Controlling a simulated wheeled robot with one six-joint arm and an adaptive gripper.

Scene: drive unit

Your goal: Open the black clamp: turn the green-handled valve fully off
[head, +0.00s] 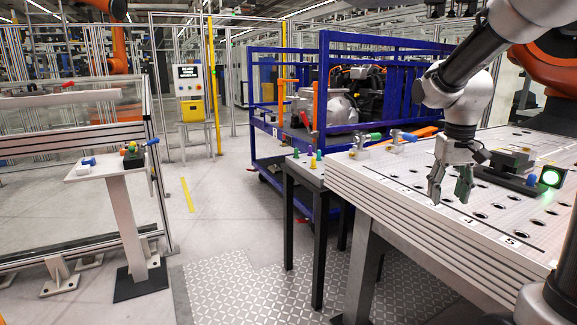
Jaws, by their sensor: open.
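My gripper (449,190) points down over the front part of the slotted metal table (400,185), its two dark fingers apart and nothing between them. Two small metal valves stand at the table's far left edge. The nearer valve (358,150) has a handle (375,137) that looks green; the farther valve (395,144) has a handle (408,137) that looks blue. They are small, so the exact handle positions are hard to tell. A black clamp-like block (510,162) sits on the table right of my gripper. My gripper is apart from all of them.
A round lamp (550,177) glows green beside the black block. A small dark side table (300,171) with coloured pegs adjoins the metal table. A blue rack cart (268,135) stands behind. A white pedestal (125,215) and fence are at left. Floor between is clear.

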